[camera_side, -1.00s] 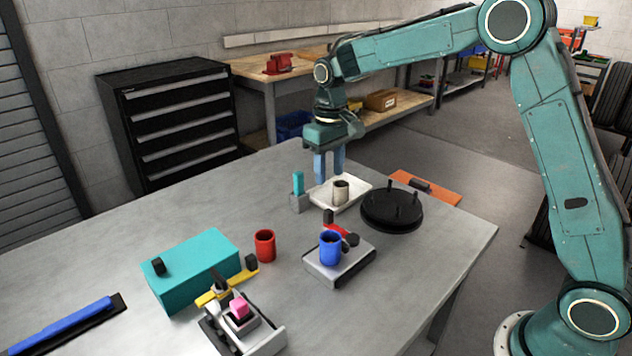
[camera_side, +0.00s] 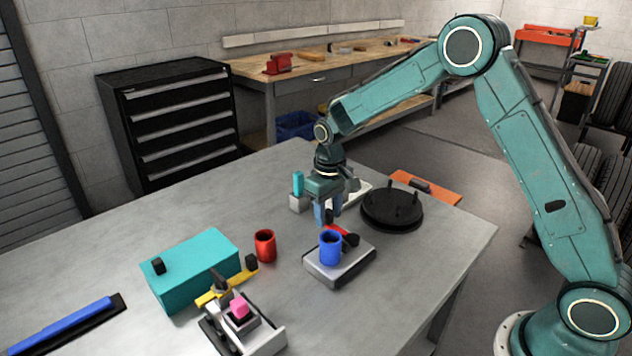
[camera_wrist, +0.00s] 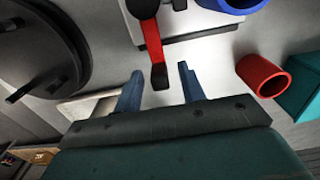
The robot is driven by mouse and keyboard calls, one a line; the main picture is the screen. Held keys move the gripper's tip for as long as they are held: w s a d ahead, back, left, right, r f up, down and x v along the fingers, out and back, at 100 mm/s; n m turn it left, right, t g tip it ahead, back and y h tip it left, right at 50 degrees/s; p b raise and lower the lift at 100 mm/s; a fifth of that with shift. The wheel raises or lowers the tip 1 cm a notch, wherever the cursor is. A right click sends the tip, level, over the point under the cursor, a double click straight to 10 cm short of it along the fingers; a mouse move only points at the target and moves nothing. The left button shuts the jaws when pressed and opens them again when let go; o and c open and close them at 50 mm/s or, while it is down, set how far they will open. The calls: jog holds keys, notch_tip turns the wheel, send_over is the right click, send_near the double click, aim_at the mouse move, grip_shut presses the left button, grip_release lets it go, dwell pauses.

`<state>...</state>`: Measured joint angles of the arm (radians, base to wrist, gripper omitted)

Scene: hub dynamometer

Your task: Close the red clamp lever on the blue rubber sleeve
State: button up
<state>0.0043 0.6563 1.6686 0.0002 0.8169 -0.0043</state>
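The blue rubber sleeve (camera_side: 330,249) stands upright on a grey block (camera_side: 352,262) in the side view; its edge shows at the top of the wrist view (camera_wrist: 236,4). The red clamp lever (camera_side: 342,231) is beside and behind the sleeve, swung out from it, and partly hidden. In the wrist view the red lever (camera_wrist: 153,42) runs from a black knob to a black tip (camera_wrist: 159,77). My gripper (camera_wrist: 160,72) is open, with the black tip appearing between its fingertips. I see no clear contact. In the side view my gripper (camera_side: 327,214) is just behind the sleeve.
A red cup (camera_side: 265,246) stands left of the block. A teal box (camera_side: 190,268) and a yellow-armed fixture (camera_side: 228,296) are farther left. A black disc with pegs (camera_side: 392,212) lies to the right. A white tray (camera_side: 361,190) is behind my gripper.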

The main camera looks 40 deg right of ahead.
jog(key=shift+c, duration=0.2)
grip_shut()
